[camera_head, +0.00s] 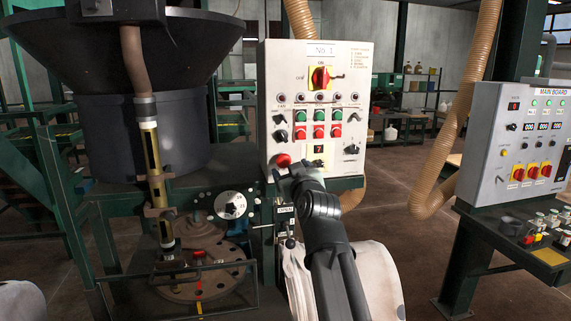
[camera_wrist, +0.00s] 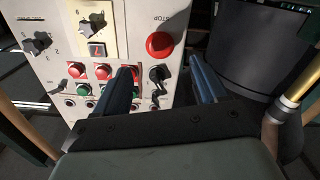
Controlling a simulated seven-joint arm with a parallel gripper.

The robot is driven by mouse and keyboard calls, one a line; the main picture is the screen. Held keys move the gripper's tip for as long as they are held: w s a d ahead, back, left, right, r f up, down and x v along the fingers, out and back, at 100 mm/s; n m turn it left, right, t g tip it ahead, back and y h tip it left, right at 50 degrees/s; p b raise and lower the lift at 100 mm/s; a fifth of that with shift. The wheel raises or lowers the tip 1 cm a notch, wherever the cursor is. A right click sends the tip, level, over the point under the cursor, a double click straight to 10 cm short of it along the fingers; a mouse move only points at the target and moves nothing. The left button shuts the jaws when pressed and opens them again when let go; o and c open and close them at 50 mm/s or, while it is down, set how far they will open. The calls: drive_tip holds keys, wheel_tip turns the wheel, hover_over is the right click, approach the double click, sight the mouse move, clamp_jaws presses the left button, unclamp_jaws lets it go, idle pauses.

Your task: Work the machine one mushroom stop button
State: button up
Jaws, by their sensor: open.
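The machine one panel (camera_head: 300,65) is a pale upright box marked "NO. 1". Its red mushroom stop button (camera_head: 283,160) sits at the panel's lower left. The button also shows in the wrist view (camera_wrist: 160,44), upside down, beside the word "STOP". My gripper (camera_head: 288,176) is just in front of and below the button in the head view. In the wrist view my gripper (camera_wrist: 162,68) has its two dark fingers spread apart, with nothing between them. The button lies beyond the fingertips, roughly between them. I cannot tell whether they touch the panel.
The panel also has a red-and-yellow rotary switch (camera_head: 321,77), several green and red push buttons and a black knob (camera_head: 351,149). A dark hopper (camera_head: 140,120) with a pipe stands at left. A MAIN BOARD cabinet (camera_head: 515,140) stands at right. Open floor lies between.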

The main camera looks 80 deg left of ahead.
sight(285, 161)
drive_tip(key=a, duration=0.7)
drive_tip(key=shift+d, duration=0.1)
clamp_jaws()
idle(0.5)
